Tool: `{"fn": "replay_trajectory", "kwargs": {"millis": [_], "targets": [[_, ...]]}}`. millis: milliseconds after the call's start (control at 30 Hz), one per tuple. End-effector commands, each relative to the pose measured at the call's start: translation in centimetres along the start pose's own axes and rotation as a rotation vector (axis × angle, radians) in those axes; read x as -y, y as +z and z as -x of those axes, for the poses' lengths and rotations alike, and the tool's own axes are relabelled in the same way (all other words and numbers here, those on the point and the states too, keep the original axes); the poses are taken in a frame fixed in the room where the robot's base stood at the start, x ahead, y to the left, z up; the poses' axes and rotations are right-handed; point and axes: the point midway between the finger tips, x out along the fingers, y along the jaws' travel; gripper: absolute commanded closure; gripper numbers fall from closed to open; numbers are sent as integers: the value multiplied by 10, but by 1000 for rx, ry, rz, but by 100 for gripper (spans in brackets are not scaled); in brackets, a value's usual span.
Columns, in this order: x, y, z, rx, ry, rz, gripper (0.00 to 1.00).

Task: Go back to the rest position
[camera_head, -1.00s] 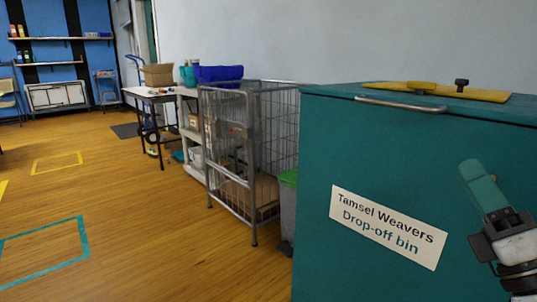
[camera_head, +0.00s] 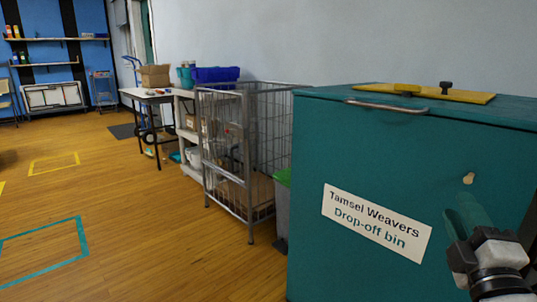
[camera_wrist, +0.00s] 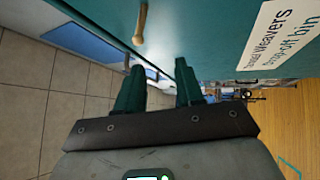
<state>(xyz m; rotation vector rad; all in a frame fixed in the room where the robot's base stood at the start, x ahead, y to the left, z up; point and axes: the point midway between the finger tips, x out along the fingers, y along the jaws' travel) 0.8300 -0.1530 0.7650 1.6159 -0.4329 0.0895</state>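My gripper (camera_head: 458,208) is at the lower right of the head view, in front of the teal drop-off bin (camera_head: 312,130). In the wrist view its two teal fingers stand apart with nothing between them, so the gripper (camera_wrist: 159,70) is open and empty. A light wooden peg (camera_head: 468,179) sits on the bin's front, just above the fingers in the head view. The peg also shows above the fingers in the wrist view (camera_wrist: 140,22). The bin's front carries a white "Tamsel Weavers Drop-off bin" label (camera_head: 376,223).
A wire cage trolley (camera_head: 248,150) and a grey bin with a green lid (camera_head: 283,210) stand left of the teal bin. A table (camera_head: 150,97) with a cardboard box is farther back. The wooden floor (camera_head: 140,240) at left is clear, with taped outlines.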

Motion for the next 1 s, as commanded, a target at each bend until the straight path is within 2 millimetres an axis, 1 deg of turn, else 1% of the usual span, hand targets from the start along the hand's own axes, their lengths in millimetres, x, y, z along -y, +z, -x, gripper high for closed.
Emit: {"fn": "replay_trajectory", "kwargs": {"millis": [33, 67, 100, 167, 200, 267, 300, 367, 400, 467, 500, 567, 600, 700, 767, 800, 1000], "targets": [[20, -2, 5, 28, -74, -102, 63], [34, -2, 10, 52, -126, -169, 63], [55, -2, 18, 87, -201, -261, 63], [89, -2, 35, 148, -319, -393, 63], [111, -4, 50, 191, -401, -478, 63], [144, -7, 75, 262, -522, -591, 63], [165, -9, 94, 312, -601, -657, 63], [193, -12, 125, 393, -717, -742, 63], [210, -14, 147, 449, -792, -792, 63], [232, -15, 182, 540, -900, -852, 63], [244, -15, 206, 604, -968, -883, 63], [258, -14, 241, 698, -1060, -918, 63], [266, -12, 262, 758, -1111, -932, 63], [276, -6, 309, 899, -1216, -947, 63], [279, -1, 334, 975, -1265, -946, 63], [280, 3, 349, 1026, -1294, -941, 63], [275, 25, 415, 1259, -1398, -891, 63]]}}
